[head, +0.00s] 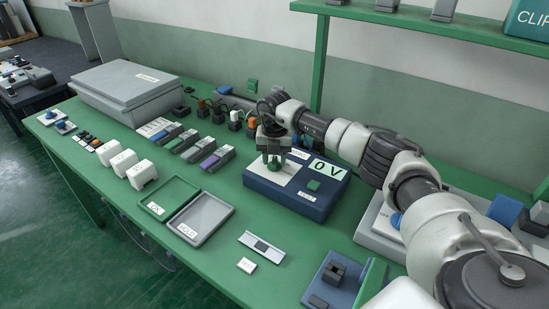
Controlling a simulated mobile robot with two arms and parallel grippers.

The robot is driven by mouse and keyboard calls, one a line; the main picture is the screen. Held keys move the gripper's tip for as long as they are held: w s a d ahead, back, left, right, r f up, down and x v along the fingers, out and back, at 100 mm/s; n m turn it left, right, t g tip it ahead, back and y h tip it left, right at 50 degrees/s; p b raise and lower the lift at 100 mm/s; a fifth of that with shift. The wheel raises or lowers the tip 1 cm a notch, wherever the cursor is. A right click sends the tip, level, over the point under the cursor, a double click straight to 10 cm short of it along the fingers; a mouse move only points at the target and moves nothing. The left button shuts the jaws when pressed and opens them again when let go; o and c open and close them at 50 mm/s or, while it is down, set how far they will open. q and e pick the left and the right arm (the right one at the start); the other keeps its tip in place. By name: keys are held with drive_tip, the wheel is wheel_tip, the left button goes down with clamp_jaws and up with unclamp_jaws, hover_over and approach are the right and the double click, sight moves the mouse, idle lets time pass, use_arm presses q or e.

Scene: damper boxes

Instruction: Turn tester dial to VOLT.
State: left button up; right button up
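The tester is a dark blue box (310,205) on the green table, with a pale top panel (262,173) and a green display (328,168) reading "0 V". A green button (313,185) sits below the display. My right arm reaches in from the right, and my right gripper (273,158) points down over the pale panel at the tester's left part. The dial is hidden under or between the fingers, so I cannot tell whether they are shut on it. The dial's setting cannot be read. My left gripper is not in view.
Two trays, green (152,211) and grey (175,222), lie left of the tester. Several small modules (210,162) and white blocks (141,175) stand behind them. A grey case (125,110) is at the back left. A blue fixture (318,285) is at the front right.

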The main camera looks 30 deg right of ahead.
sight(275, 159)
wheel_tip(275, 159, up, 11)
drive_tip(key=shift+f+b, duration=0.15)
drive_tip(key=shift+b, duration=0.3)
idle(0.6)
